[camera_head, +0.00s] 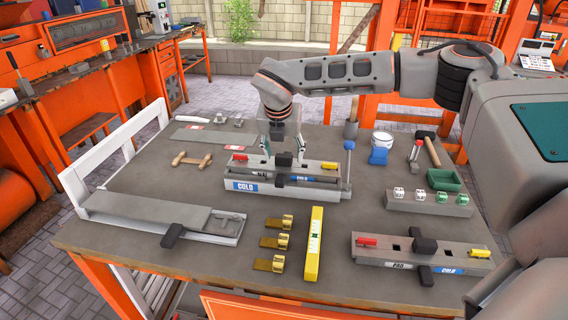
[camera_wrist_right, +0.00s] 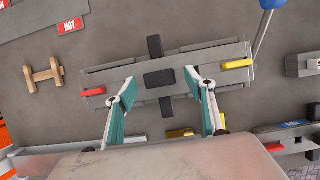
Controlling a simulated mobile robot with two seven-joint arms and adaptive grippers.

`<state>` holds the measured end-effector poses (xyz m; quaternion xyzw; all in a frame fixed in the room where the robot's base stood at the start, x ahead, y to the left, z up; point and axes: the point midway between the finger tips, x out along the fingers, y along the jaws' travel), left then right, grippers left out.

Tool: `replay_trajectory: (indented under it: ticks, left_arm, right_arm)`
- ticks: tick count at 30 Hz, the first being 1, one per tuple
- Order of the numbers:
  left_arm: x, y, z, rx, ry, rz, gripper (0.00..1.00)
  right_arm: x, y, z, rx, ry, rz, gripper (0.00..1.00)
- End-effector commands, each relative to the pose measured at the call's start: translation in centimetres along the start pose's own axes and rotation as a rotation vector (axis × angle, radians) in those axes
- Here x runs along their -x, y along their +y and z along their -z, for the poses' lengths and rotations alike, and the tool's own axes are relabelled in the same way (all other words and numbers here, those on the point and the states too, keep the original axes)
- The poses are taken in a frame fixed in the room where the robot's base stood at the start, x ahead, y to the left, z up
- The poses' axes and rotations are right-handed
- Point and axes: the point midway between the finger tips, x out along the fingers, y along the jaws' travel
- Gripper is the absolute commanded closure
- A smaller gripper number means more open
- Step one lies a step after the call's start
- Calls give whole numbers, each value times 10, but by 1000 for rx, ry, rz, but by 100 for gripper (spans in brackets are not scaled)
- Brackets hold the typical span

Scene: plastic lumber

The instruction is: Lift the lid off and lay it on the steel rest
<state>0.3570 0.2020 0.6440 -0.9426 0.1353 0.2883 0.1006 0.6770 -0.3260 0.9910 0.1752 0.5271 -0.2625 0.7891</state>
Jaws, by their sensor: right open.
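A long grey lid (camera_head: 310,165) with a black block-shaped grip (camera_head: 284,159) lies on the middle mould (camera_head: 300,190), which has a blue COLD label. In the right wrist view the lid (camera_wrist_right: 210,67) carries a red and a yellow tab at its ends, and its black grip (camera_wrist_right: 159,78) is in the middle. My right gripper (camera_head: 284,148) is open above the lid, its teal-padded fingers (camera_wrist_right: 162,88) on either side of the grip and apart from it. A flat steel plate (camera_head: 200,136) with red HOT labels, possibly the rest, lies bare behind left. My left gripper is out of view.
A blue-knobbed lever (camera_head: 348,165) stands at the mould's right end. A second mould (camera_head: 400,250) is front right; a yellow level (camera_head: 314,245) and several brass pieces (camera_head: 277,241) lie in front. A wooden handle (camera_head: 192,160) is left; a long tray (camera_head: 150,212) is front left.

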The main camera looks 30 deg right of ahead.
Motion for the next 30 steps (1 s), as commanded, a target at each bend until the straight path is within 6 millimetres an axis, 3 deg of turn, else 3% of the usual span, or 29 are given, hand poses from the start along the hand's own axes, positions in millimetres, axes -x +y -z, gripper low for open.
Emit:
replay_trajectory:
  ticks: [10, 17, 30]
  left_arm:
    - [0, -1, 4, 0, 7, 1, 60]
    - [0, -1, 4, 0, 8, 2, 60]
    - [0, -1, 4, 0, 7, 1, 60]
  right_arm:
    - [-10, 0, 0, 1, 0, -1, 46]
    - [-10, 0, 1, 1, 1, -1, 100]
    - [-1, 1, -4, 0, -2, -3, 100]
